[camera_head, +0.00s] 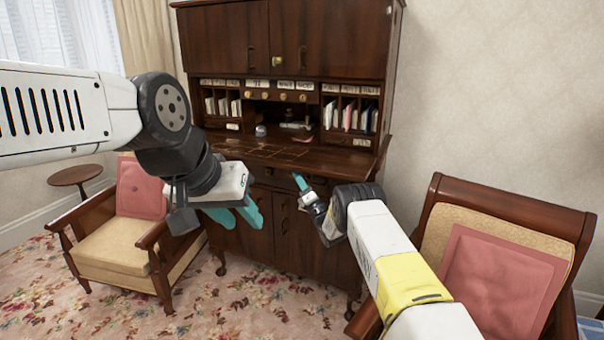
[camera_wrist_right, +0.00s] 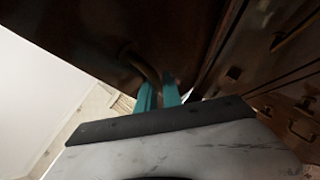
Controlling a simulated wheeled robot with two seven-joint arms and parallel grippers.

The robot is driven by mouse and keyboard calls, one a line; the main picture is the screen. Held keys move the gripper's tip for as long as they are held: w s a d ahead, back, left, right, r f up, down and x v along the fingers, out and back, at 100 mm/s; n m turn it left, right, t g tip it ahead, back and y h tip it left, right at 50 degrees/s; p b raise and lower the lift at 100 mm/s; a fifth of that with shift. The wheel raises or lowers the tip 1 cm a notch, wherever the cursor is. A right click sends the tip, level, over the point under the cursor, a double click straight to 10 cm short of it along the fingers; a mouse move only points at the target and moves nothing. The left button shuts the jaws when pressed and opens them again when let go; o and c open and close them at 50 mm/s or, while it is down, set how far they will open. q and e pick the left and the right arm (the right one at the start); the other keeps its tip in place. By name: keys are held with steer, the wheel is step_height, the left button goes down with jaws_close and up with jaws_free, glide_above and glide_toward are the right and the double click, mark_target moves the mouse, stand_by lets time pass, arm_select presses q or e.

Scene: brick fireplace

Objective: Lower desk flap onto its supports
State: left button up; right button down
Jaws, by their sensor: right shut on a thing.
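The desk flap (camera_head: 335,158) of the dark wood bureau is folded out and looks close to level in the head view. Its dark face (camera_wrist_right: 85,35) fills the upper left of the right wrist view. My right gripper (camera_head: 300,182) is at the flap's front edge. In the right wrist view its teal fingers (camera_wrist_right: 158,92) are shut on a curved handle (camera_wrist_right: 142,62) on the flap. My left gripper (camera_head: 243,222) hangs in front of the bureau, apart from it, with its fingers apart and empty. I cannot make out the supports under the flap.
Pigeonholes with papers and small drawers (camera_head: 290,96) stand above the flap. A cushioned armchair (camera_head: 115,245) is at left and another (camera_head: 500,270) at right, close to my right arm. A small round table (camera_head: 76,175) is far left. Patterned carpet (camera_head: 270,305) lies in front.

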steer(key=shift+w+d+f+n+y, duration=0.1)
steer(key=shift+d+f+n+y, duration=0.05)
steer(key=shift+f+n+y, duration=0.7)
steer(key=shift+f, duration=0.1)
steer(key=c, duration=1.5)
jaws_free()
steer(key=shift+r, duration=0.3)
